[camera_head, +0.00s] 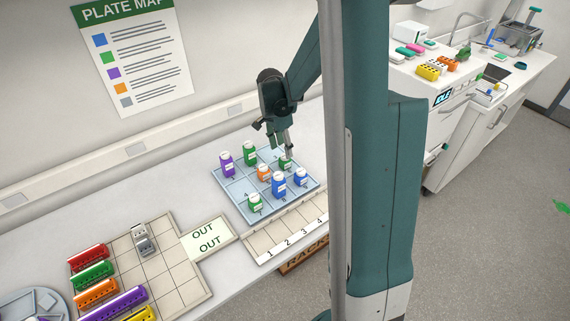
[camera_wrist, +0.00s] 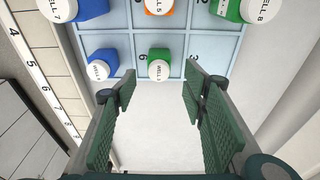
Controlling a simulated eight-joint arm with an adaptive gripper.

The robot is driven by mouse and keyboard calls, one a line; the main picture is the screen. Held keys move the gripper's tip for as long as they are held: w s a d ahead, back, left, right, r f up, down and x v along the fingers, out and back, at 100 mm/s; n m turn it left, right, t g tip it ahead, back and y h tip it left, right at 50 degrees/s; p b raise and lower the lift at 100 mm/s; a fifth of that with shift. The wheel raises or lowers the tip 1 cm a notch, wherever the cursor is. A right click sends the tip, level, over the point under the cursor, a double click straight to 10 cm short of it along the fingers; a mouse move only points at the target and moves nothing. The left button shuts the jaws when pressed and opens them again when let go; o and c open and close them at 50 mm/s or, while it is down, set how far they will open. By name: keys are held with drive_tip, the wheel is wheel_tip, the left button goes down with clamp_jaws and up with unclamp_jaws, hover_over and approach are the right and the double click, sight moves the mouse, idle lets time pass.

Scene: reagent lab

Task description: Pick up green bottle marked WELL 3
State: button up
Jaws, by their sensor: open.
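A green bottle (camera_head: 285,163) with a white cap stands in the far right part of the blue tray, just under my gripper (camera_head: 287,152). In the wrist view this green bottle (camera_wrist: 158,55) is ahead of and between my open fingers (camera_wrist: 158,92), with nothing held. Its cap reads WELL, but I cannot read the number surely. A second green bottle (camera_head: 249,154) stands at the back of the tray; it shows at the upper right of the wrist view (camera_wrist: 229,9). A third green bottle (camera_head: 254,204) stands at the tray's front left.
The tray (camera_head: 235,188) also holds a purple bottle (camera_head: 227,164), an orange bottle (camera_head: 264,173) and two blue bottles (camera_head: 278,186) (camera_head: 300,177) close by. A numbered rack (camera_head: 290,232) lies in front. An OUT card (camera_head: 207,238) and colored blocks are at left.

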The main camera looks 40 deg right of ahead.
sight(285, 158)
drive_tip(key=shift+d+f, duration=0.1)
drive_tip(key=shift+f, duration=0.75)
drive_tip(key=shift+s+d+f, duration=0.1)
drive_tip(key=shift+d+f, duration=0.1)
drive_tip(key=shift+f, duration=1.1)
drive_tip(key=shift+d+f, duration=0.2)
drive_tip(key=shift+f, duration=1.1)
drive_tip(key=c, duration=1)
